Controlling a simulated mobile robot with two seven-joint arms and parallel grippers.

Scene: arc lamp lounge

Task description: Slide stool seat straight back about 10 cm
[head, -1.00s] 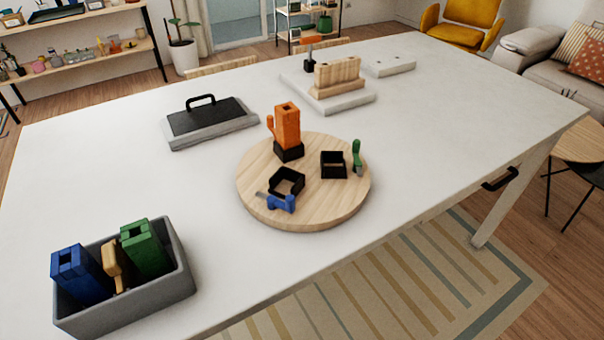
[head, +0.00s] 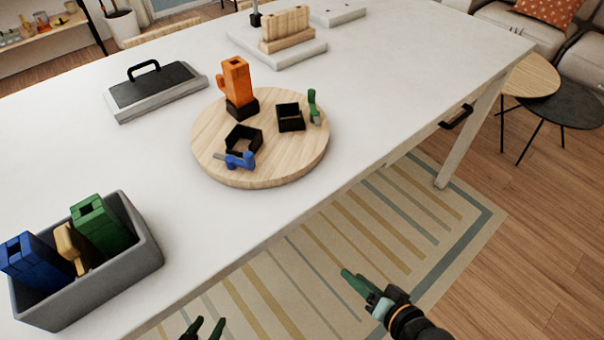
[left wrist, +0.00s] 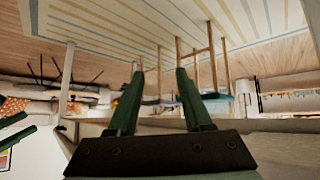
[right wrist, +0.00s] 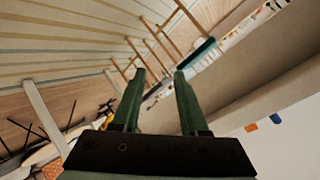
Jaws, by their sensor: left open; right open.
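A pale wooden edge (head: 162,30) shows behind the table's far side in the head view; I cannot tell if it is the stool seat, as the table hides the rest. In the left wrist view, upturned, wooden legs meet blue-grey seats (left wrist: 217,98); a teal seat edge (right wrist: 197,53) shows in the right wrist view. My left gripper (head: 208,326) is open and empty at the head view's bottom edge. My right gripper (head: 362,286) is open, further right, in front of the table over the rug. Neither touches a seat.
The white table (head: 400,70) carries a round wooden board (head: 270,172), a grey bin (head: 150,262) and a black-topped tray (head: 190,92). A striped rug (head: 400,225) lies in front. Two round side tables (head: 530,76) stand at the right; the floor nearby is clear.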

